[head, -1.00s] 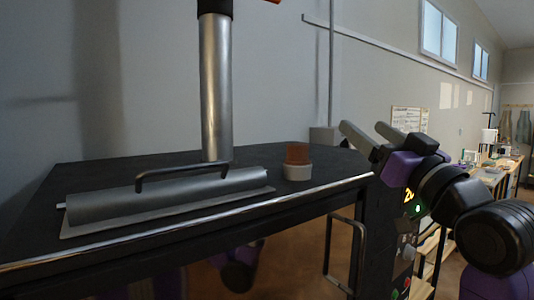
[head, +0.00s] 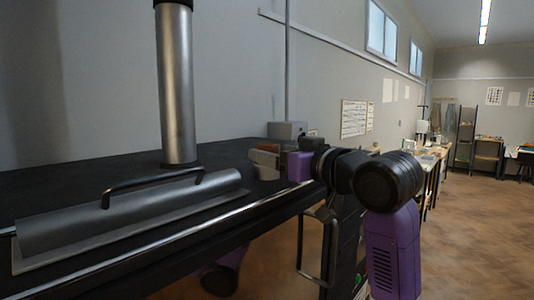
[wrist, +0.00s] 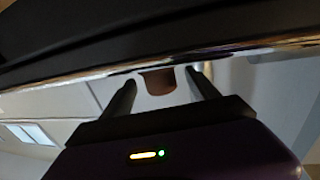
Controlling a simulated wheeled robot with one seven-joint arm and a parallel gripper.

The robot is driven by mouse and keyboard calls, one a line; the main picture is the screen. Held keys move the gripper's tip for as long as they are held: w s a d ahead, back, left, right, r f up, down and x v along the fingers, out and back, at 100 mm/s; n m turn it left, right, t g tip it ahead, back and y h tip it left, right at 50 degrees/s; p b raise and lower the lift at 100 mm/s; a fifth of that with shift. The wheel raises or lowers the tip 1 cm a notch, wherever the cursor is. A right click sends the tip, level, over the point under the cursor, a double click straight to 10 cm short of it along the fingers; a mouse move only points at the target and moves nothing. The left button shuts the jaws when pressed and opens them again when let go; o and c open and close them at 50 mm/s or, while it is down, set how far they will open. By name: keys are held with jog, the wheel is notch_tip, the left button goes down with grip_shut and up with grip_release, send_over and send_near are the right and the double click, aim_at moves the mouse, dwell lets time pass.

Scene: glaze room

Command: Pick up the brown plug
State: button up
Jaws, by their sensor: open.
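The brown plug (head: 268,148) sits on a pale round base on the dark table (head: 60,190), near the table's right end. In the head view my gripper (head: 266,156) is at the plug, and its fingers partly cover it. In the wrist view the plug (wrist: 158,79) shows between the tips of my two open fingers (wrist: 160,88), close ahead of them. Whether either finger touches the plug cannot be told.
A grey half-round cover (head: 130,215) with a black handle lies left of the plug. A vertical metal pipe (head: 176,90) stands behind it. A grey box (head: 287,130) is at the back. A metal rail (head: 190,232) runs along the table's front edge.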

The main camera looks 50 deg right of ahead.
jog(key=shift+w+d, duration=0.15)
jog(key=shift+w, duration=0.6)
jog(key=shift+w+d, duration=0.1)
jog(key=shift+w, duration=0.6)
jog(key=shift+c, duration=0.3)
jog(key=c, duration=1.4)
jog(key=shift+c, duration=0.2)
jog(key=shift+r, duration=0.15)
